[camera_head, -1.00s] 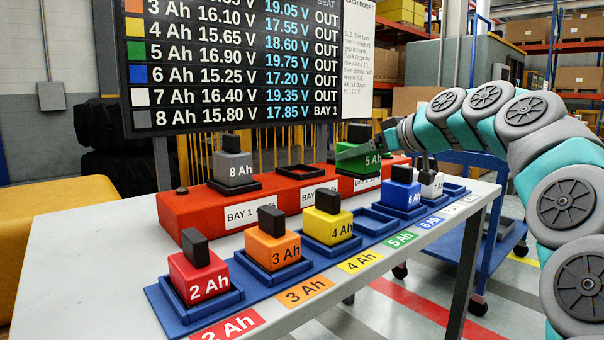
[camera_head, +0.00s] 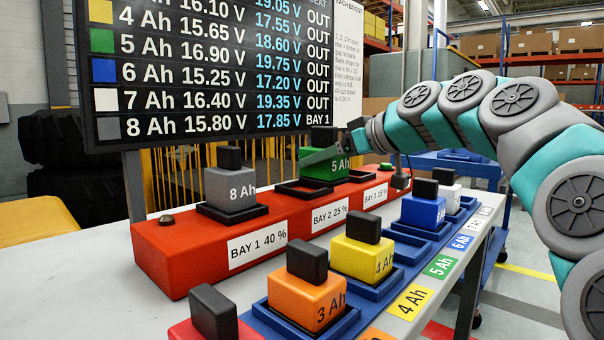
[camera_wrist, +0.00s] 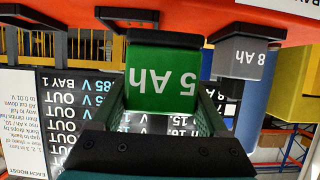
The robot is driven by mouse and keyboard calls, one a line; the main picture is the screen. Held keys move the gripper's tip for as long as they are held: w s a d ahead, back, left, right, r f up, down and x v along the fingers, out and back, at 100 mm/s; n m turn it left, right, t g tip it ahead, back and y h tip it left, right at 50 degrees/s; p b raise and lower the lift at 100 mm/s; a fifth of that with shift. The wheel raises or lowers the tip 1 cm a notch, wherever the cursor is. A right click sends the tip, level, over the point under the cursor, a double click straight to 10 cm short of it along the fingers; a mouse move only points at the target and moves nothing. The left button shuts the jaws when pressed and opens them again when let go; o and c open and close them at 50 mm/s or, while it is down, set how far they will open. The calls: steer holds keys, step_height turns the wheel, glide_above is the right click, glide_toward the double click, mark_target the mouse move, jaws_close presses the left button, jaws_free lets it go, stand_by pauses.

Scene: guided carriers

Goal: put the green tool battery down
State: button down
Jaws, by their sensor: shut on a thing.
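The green tool battery (camera_head: 322,168), marked 5 Ah, is held in my gripper (camera_head: 338,156) above the red charger (camera_head: 165,245). In the head view it appears between the empty Bay 2 seat (camera_head: 299,190) and the empty Bay 3 seat (camera_head: 361,177), towards their back edge. In the wrist view, which is upside down, the battery (camera_wrist: 156,82) sits between both fingers (camera_wrist: 160,118). Its gap to the seats is hard to judge. The green 5 Ah place on the blue tray (camera_head: 412,239) is empty.
The grey 8 Ah battery (camera_head: 230,188) sits in Bay 1, left of the green one. Orange (camera_head: 306,298), yellow (camera_head: 362,258), blue (camera_head: 423,210) and white (camera_head: 447,192) batteries stand on the tray in front, with a red one (camera_head: 215,325) at the near edge. A voltage board (camera_head: 220,75) stands behind.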

steer(key=w+a, duration=0.1)
steer(key=w, duration=0.2)
steer(key=w+a, duration=0.2)
steer(key=w, duration=0.1)
steer(key=w+a+p, duration=0.1)
steer(key=w, duration=0.3)
steer(key=shift+a+f, duration=0.3)
steer(key=shift+f, duration=1.85)
steer(key=shift+f+b, duration=0.2)
steer(key=shift+b, duration=0.1)
jaws_free()
steer(key=shift+r, duration=0.2)
steer(key=v, duration=1.2)
steer(key=shift+f, duration=0.15)
